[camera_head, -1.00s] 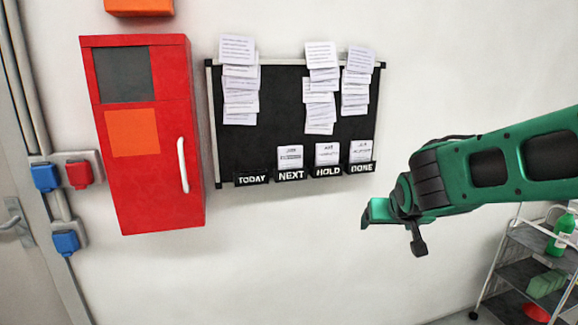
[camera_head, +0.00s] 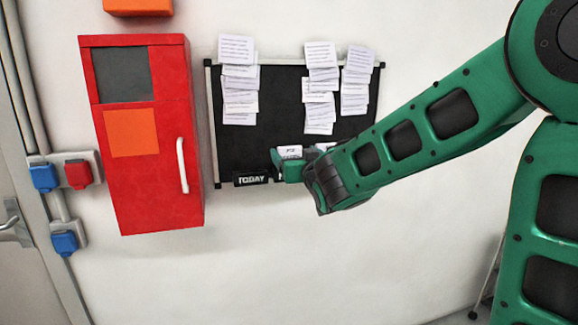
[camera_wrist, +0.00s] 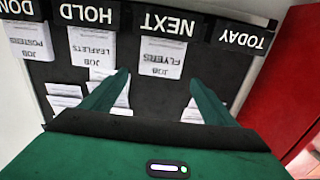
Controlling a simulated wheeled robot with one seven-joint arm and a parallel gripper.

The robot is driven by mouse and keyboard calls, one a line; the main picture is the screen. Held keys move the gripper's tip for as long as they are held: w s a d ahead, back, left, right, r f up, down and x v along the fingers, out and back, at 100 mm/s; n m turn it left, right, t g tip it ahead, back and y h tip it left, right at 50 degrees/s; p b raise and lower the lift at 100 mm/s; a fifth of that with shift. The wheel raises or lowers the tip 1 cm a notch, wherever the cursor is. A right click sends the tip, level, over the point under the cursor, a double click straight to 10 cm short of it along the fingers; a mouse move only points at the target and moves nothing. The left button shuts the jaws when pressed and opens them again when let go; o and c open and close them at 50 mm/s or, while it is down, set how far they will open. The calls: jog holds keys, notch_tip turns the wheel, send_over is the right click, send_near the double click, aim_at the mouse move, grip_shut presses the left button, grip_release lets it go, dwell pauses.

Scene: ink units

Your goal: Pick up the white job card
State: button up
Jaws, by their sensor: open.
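A white job card reading FLYERS (camera_wrist: 162,57) stands in the NEXT pocket (camera_wrist: 166,22) of the black board. Its top edge shows in the head view (camera_head: 290,150). My gripper (camera_wrist: 158,76) is open, with its green fingers on either side of this card in the picture; I cannot tell how close they are to it. In the head view my gripper (camera_head: 288,168) covers the NEXT pocket. Another white card, LEAFLETS (camera_wrist: 92,48), stands in the HOLD pocket, and a POSTERS card (camera_wrist: 30,45) in the last pocket.
The TODAY pocket (camera_head: 251,179) holds no visible card. Pinned paper sheets (camera_head: 239,85) hang on the board (camera_head: 272,110). A red cabinet (camera_head: 150,190) is on the wall to the left. The wall below the board is clear.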

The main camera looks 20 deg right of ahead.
aim_at(291, 151)
jog(key=shift+w+f, duration=0.25)
jog(key=shift+w, duration=1.25)
jog(key=shift+w+f, duration=0.2)
jog(key=shift+w, duration=1.3)
jog(key=c, duration=1.1)
